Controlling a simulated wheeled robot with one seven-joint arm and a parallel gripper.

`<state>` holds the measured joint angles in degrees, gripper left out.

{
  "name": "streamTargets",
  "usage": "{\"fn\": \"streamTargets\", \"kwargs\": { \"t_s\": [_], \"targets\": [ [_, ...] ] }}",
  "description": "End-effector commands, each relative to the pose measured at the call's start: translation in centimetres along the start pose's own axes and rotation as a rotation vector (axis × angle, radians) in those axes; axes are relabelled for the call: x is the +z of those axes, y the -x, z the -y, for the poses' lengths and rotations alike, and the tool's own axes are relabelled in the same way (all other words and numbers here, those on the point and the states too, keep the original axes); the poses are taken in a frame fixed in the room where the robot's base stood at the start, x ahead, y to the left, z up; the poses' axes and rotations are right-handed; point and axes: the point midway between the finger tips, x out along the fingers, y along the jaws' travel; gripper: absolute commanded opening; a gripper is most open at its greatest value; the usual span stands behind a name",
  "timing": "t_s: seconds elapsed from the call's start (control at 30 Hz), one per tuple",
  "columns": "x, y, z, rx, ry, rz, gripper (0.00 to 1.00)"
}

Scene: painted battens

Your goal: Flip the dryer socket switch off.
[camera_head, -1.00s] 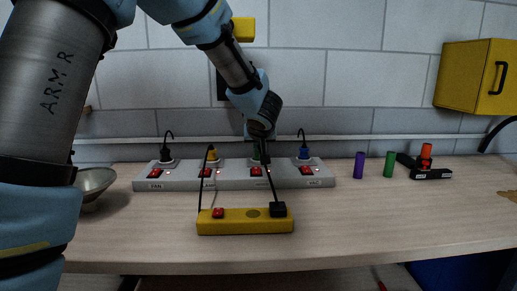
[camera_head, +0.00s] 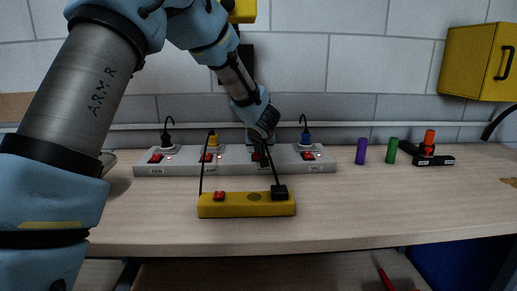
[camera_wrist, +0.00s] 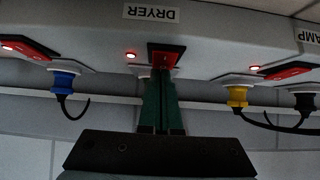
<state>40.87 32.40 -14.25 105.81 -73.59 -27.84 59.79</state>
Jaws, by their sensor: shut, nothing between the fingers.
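The dryer socket switch (camera_wrist: 165,57) is a red rocker in a dark frame under the DRYER label (camera_wrist: 152,13) in the wrist view. A small red lamp (camera_wrist: 130,54) glows beside it. My gripper (camera_wrist: 163,72) is shut and empty, its dark green fingers upright with their tips at the switch's near edge. I cannot tell whether they touch it. The fingers hide what is in the dryer socket. In the head view the grey socket strip (camera_head: 235,169) lies along the back of the table, and my gripper reaches down at its third socket, covering most of the switch there.
Neighbouring switches sit by the blue plug (camera_wrist: 63,82) and the yellow plug (camera_wrist: 237,96). A yellow power strip (camera_head: 245,205) with black cables lies in front. Purple (camera_head: 361,151) and green (camera_head: 391,151) cylinders stand at right. A yellow cabinet (camera_head: 476,70) hangs above. The front table is mostly clear.

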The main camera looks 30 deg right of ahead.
Motion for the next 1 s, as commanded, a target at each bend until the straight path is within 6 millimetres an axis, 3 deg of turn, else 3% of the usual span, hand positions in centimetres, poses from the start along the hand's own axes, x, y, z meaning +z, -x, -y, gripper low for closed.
{"fn": "streamTargets", "kwargs": {
  "t_s": [0.67,1.0],
  "targets": [
    [0.1,-0.5,-0.1,0.001,0.0,0.059,0.0],
    [-0.9,-0.9,-0.1,0.001,0.0,0.059,0.0]
  ]
}}
